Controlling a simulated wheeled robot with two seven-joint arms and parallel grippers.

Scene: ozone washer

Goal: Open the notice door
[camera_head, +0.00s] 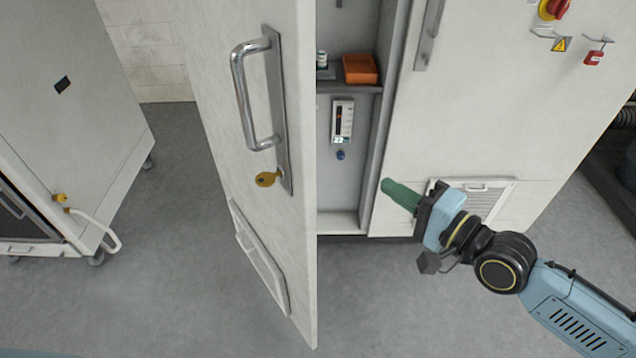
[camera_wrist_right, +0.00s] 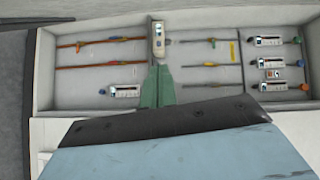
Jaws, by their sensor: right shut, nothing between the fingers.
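A white cabinet door (camera_head: 215,70) stands swung open toward me, with its edge facing me. In the right wrist view the closed fingers (camera_wrist_right: 158,75) point toward a shallow compartment with instruments. My left gripper is not in view.
A shelf (camera_head: 365,88) inside holds an orange box (camera_head: 360,69); a small meter (camera_head: 342,122) hangs below. A closed white panel (camera_head: 480,110) with its own handle stands right. A white wheeled cabinet (camera_head: 70,100) stands left. Grey floor (camera_head: 180,250) between is clear.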

